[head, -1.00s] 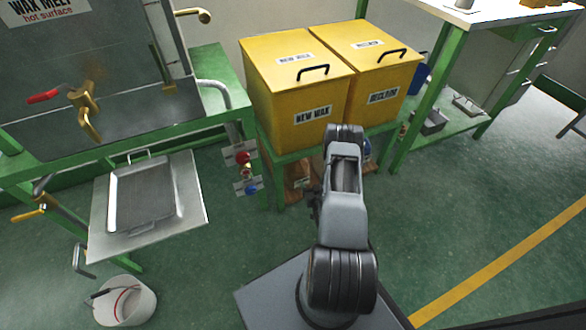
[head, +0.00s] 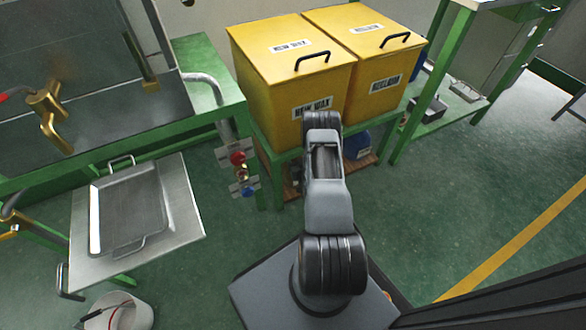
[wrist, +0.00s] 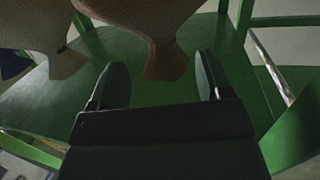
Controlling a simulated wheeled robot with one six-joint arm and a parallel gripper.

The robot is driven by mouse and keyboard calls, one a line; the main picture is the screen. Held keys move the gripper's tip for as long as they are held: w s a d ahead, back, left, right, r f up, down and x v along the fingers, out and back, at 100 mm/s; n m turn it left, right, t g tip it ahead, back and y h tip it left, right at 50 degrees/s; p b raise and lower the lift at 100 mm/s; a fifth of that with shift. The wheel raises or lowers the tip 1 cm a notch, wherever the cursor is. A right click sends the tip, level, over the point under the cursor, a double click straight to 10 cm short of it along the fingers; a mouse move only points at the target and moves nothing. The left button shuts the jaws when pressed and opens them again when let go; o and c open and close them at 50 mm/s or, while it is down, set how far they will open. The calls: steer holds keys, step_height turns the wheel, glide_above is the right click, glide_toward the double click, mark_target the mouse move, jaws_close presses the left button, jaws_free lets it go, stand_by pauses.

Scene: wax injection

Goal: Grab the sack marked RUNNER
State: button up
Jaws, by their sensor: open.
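In the wrist view, a brown sack (wrist: 163,40) with a narrow gathered end hangs into the top middle of the picture. A paler beige sack (wrist: 42,22) is at its upper left. No RUNNER marking is readable on either, so I cannot tell which sack it is. My gripper (wrist: 158,85) is open and empty, its two dark fingers apart. The brown sack's narrow end shows between and beyond the fingertips; I cannot tell whether they touch it. In the head view, my arm hides the gripper and much of the space under the yellow bins.
A green surface (wrist: 60,105) and green frame bars (wrist: 295,140) surround the gripper closely. Yellow NEW WAX (head: 285,75) and RECLAIM (head: 372,55) bins stand on the green stand above. A valve assembly (head: 240,170) is left of the stand. Open floor (head: 450,190) lies to the right.

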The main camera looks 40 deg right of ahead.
steer(key=b+x, duration=0.2)
steer(key=x, duration=0.1)
steer(key=shift+w+f, duration=0.15)
steer(key=shift+w, duration=0.25)
steer(key=shift+b+x, duration=0.4)
steer(key=shift+x, duration=0.35)
steer(key=shift+c, duration=0.4)
jaws_close()
